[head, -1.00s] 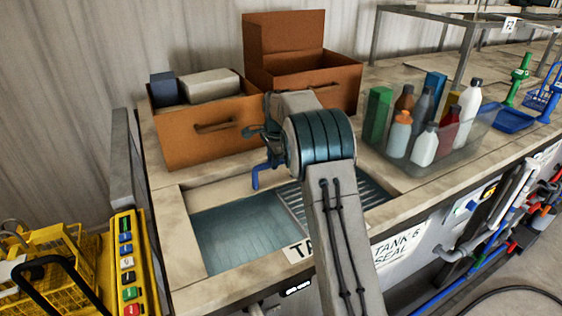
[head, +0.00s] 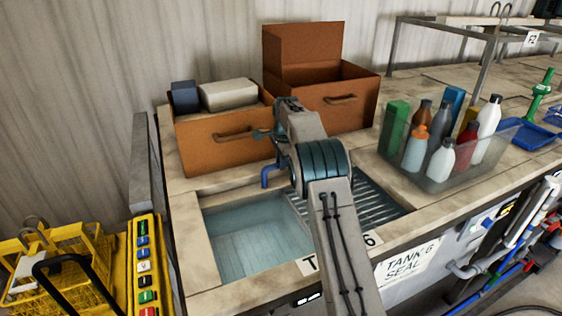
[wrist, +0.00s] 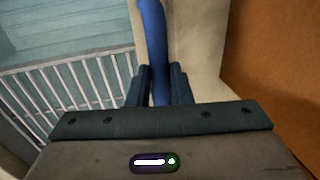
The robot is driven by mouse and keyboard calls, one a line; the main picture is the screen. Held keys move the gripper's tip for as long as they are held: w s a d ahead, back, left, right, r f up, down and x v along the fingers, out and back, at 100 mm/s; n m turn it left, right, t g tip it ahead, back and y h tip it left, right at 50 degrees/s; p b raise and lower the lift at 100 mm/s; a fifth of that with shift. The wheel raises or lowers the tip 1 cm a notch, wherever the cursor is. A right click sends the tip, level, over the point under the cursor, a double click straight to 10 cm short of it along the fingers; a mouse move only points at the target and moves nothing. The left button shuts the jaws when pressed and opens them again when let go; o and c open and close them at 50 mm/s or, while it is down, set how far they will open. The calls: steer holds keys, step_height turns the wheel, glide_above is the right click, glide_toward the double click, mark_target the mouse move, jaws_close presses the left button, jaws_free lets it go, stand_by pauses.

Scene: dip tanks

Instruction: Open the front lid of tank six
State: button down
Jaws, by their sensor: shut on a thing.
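Tank six (head: 205,238) is an open basin with pale blue liquid, set in the stone-coloured counter. A slatted grate (head: 372,203) covers its right part. The wrist view shows liquid and slats at the left. A blue bent handle (head: 266,177) stands at the tank's back edge, left of my arm. My gripper (wrist: 160,70) is shut on this blue handle (wrist: 153,30), which runs up between the two dark fingers in the wrist view. My arm hides the tank's middle and most of the gripper in the head view. I cannot make out a separate front lid panel.
An orange-brown box (head: 215,150) stands close behind the tank; another open box (head: 330,108) is further right. A clear bin (head: 440,175) of bottles stands right of the grate. A yellow button panel (head: 148,255) and yellow basket (head: 75,260) are at left.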

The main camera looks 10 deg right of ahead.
steer(key=c, duration=1.3)
jaws_free()
step_height(320, 180, up, 14)
steer(key=s+b, duration=0.1)
steer(key=s, duration=0.1)
steer(key=shift+s+d+f, duration=0.15)
steer(key=shift+s+d, duration=0.15)
steer(key=shift+d, duration=0.05)
